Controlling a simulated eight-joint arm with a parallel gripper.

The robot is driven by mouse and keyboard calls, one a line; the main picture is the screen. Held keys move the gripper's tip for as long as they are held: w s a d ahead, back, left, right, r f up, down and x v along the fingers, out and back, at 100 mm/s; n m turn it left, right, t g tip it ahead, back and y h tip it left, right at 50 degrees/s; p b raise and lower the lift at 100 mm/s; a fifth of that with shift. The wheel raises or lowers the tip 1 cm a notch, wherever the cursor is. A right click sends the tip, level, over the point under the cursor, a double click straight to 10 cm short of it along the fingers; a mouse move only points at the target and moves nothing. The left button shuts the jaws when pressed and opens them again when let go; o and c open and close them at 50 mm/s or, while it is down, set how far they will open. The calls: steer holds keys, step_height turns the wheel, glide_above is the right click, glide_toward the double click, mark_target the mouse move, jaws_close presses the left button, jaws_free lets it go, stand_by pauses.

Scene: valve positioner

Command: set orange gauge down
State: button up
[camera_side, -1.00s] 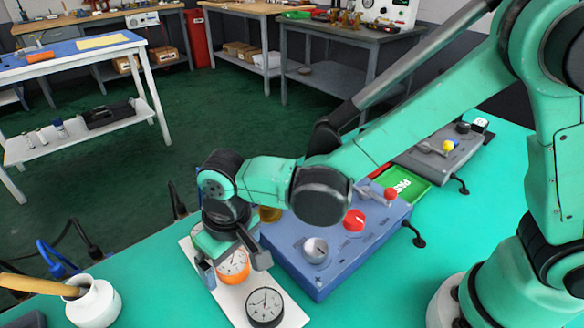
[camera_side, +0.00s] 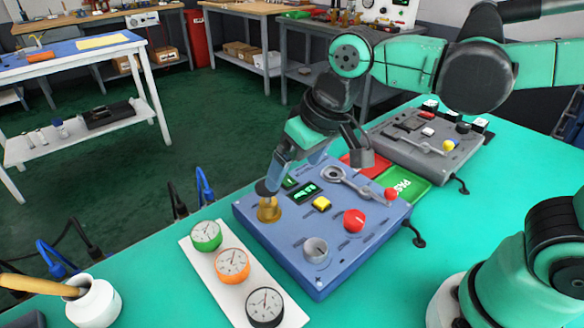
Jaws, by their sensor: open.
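The orange gauge (camera_side: 232,266) stands on a white board (camera_side: 197,258), in the middle of a row between a green gauge (camera_side: 206,236) and a black gauge (camera_side: 264,307). Its dial faces up and it looks level. My gripper (camera_side: 314,174) is open and empty. It is up and to the right of the orange gauge, apart from it, over the back of the blue control box (camera_side: 318,262). Its fingers are spread and partly cover the back part of that box.
The blue box carries a brass fitting (camera_side: 268,207), a red knob (camera_side: 354,220), a grey knob (camera_side: 316,250) and a red-tipped lever (camera_side: 391,194). Behind it are a green tray (camera_side: 408,188) and a grey box (camera_side: 437,150). A white jar (camera_side: 93,303) stands at front left.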

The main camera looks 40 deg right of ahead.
steer(key=s+d+f+m+t+h, duration=0.1)
steer(key=s+d+t, duration=0.1)
steer(key=d, duration=0.6)
steer(key=shift+s+d+f+t, duration=0.15)
steer(key=shift+s+d+t, duration=0.15)
steer(key=shift+t, duration=0.2)
